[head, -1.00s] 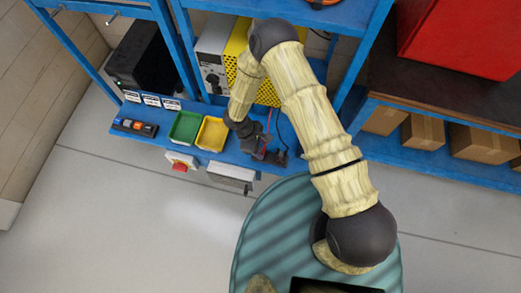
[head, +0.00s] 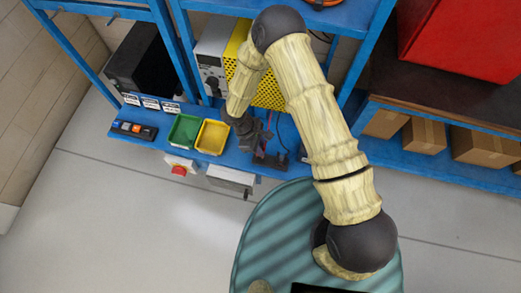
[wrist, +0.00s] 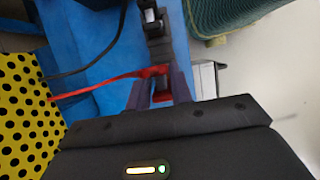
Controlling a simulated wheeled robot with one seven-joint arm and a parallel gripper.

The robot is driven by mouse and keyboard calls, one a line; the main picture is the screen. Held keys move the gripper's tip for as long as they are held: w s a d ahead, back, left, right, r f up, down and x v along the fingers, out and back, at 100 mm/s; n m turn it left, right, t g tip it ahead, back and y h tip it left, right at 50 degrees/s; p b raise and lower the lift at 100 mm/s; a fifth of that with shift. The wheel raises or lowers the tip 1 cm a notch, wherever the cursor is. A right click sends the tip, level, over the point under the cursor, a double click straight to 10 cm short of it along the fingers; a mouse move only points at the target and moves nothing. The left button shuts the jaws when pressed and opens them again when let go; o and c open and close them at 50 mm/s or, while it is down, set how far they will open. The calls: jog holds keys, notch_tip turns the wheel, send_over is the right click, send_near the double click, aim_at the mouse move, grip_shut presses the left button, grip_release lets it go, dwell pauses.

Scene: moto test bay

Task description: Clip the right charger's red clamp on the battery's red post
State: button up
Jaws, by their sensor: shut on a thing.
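My gripper (wrist: 160,92) is shut on the red clamp (wrist: 161,96), which shows between the fingers in the wrist view. A red cable (wrist: 110,83) runs from the clamp to the left. In the head view my gripper (head: 262,156) is low over the blue shelf's front part, partly hidden by my wrist. A grey unit with a dial and a yellow perforated side (head: 209,66), which looks like a charger, stands behind it; the yellow side (wrist: 22,115) also shows in the wrist view. A black clamp-like part (wrist: 154,24) lies beyond my fingertips. I cannot make out the battery or its red post.
A green tray (head: 184,131) and a yellow tray (head: 212,137) sit left of my gripper on the blue shelf (head: 160,142). A black box (head: 140,62) stands at left. A black cable (wrist: 95,62) crosses the wrist view.

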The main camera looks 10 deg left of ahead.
jog(key=shift+r+b, duration=0.8)
jog(key=shift+r, duration=2.3)
